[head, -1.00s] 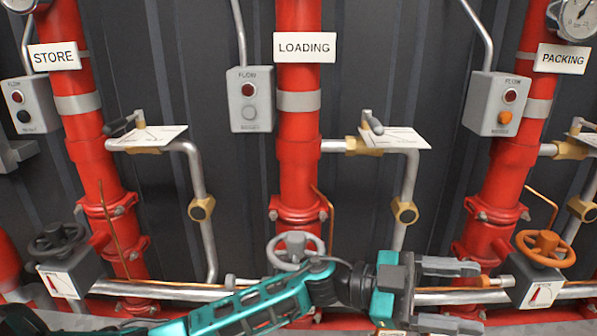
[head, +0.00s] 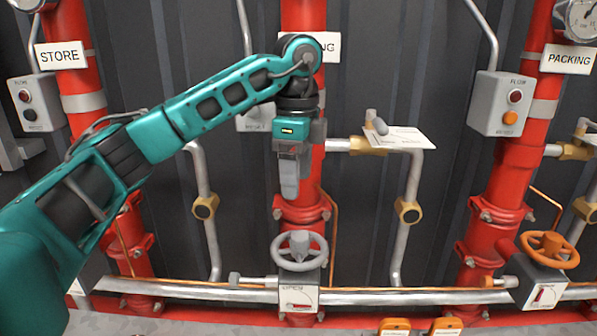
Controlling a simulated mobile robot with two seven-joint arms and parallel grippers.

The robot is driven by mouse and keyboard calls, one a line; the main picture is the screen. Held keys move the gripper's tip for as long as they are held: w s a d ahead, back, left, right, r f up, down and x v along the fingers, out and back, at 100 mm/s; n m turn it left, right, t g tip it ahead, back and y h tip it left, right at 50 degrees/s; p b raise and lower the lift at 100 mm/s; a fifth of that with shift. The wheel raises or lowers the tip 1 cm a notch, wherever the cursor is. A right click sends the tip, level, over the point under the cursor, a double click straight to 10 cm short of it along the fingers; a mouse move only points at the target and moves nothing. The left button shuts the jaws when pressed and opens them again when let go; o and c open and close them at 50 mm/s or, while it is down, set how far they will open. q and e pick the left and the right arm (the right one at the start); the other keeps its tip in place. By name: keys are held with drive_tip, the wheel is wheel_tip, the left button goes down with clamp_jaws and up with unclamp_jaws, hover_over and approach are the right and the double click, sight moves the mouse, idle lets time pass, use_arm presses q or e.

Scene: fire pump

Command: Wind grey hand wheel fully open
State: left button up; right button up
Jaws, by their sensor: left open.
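The grey hand wheel (head: 299,237) sits on a grey valve box in front of the middle red pipe, under the LOADING sign. The box's front plate (head: 298,298) reads OPEN and has a small red pointer low down. My left gripper (head: 289,192) hangs pointing down in front of the red pipe, above the wheel in the picture and apart from it. It is open and empty; its fingers line up one behind the other, so the gap is hidden. My arm covers part of the LOADING sign (head: 330,47). My right gripper is not in view.
An orange hand wheel (head: 550,249) is on the right pipe's valve box. A bare steel pipe (head: 400,240) and a lever valve (head: 378,128) stand right of the middle pipe. A horizontal pipe (head: 180,290) runs low behind. Two small orange shapes (head: 395,325) show at the bottom edge.

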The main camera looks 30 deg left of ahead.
sight(298, 235)
use_arm(q)
wheel_tip(298, 235, down, 13)
drive_tip(key=shift+r, duration=0.15)
idle(0.4)
drive_tip(key=shift+d, duration=0.1)
drive_tip(key=c, duration=1.2)
drive_tip(key=o, duration=1)
